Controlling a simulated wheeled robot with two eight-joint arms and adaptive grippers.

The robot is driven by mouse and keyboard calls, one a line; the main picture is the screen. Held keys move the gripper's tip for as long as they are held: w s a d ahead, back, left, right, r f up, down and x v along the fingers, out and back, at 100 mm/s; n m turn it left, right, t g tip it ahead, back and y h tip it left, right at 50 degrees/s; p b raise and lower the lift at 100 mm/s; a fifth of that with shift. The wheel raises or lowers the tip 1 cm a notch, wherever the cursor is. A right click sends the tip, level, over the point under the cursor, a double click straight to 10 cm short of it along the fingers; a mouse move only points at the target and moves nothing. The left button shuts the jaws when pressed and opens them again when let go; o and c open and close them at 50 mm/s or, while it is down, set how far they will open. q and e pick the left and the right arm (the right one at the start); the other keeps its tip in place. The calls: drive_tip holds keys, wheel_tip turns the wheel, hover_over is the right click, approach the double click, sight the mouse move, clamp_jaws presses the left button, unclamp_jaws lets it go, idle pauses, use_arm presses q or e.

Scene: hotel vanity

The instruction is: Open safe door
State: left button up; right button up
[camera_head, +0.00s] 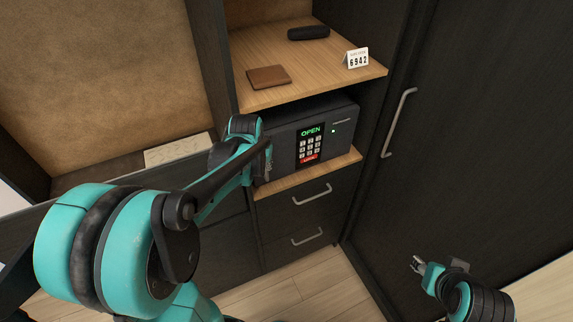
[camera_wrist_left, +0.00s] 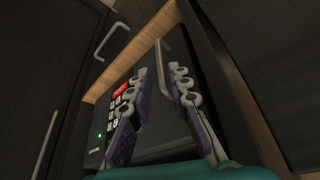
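The dark safe (camera_head: 346,113) sits in the cabinet bay, its door looking closed and flush. Its keypad (camera_head: 310,146) has a green display reading OPEN and a red key at the bottom. My left gripper (camera_head: 268,157) is at the left part of the safe's front, largely hidden by its own arm in the head view. In the left wrist view its fingers (camera_wrist_left: 161,75) are apart, with a grey bar handle (camera_wrist_left: 164,62) showing between their tips; contact cannot be told. My right gripper (camera_head: 417,264) is low at the right, apart from everything, its small fingertips seemingly apart.
The shelf (camera_head: 310,74) above holds a brown wallet (camera_head: 268,77), a black case (camera_head: 308,32) and a white card (camera_head: 357,58) reading 6942. Drawers with handles (camera_head: 312,195) are below. A tall wardrobe door with a handle (camera_head: 399,123) stands right. A paper (camera_head: 178,149) lies left.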

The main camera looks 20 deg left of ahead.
sight(267, 179)
use_arm(q)
drive_tip(key=x, duration=0.2)
drive_tip(key=b+x, duration=0.1)
drive_tip(key=x, duration=0.2)
drive_tip(key=b+x, duration=0.1)
drive_tip(key=x, duration=0.2)
drive_tip(key=shift+w+f, duration=0.1)
drive_tip(key=shift+w, duration=0.25)
use_arm(e)
drive_tip(key=shift+s+d+f, duration=0.15)
drive_tip(key=shift+d+f, duration=0.1)
drive_tip(key=shift+f, duration=0.5)
use_arm(q)
clamp_jaws()
